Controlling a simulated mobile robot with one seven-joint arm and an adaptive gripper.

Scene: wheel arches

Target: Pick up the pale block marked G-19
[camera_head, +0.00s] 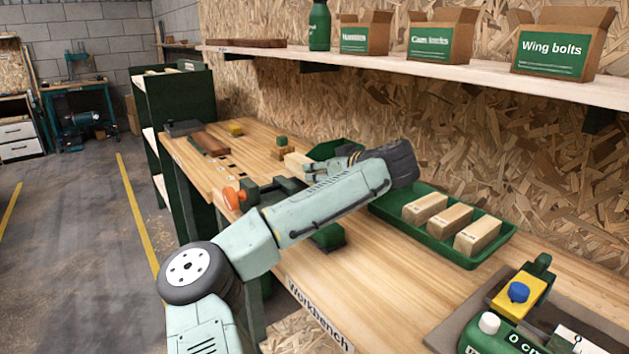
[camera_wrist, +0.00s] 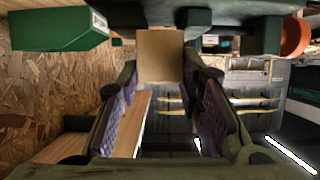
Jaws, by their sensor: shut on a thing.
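My gripper (camera_head: 310,168) is above the workbench, pointing left in the head view. It is shut on a pale block (camera_head: 296,160), whose end shows between the fingers in the wrist view (camera_wrist: 160,55). No marking can be read on the held block, so I cannot tell if it is G-19. Three similar pale blocks (camera_head: 425,208), (camera_head: 450,217), (camera_head: 478,235) lie side by side in a green tray (camera_head: 385,213) to the right of my gripper. Their small labels are too small to read.
The workbench (camera_head: 400,290) carries a small green bin (camera_head: 335,149) behind my gripper and a green vise with an orange knob (camera_head: 233,198). A yellow box with a blue button (camera_head: 518,293) stands front right. A shelf (camera_head: 450,70) with cartons runs above the bench.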

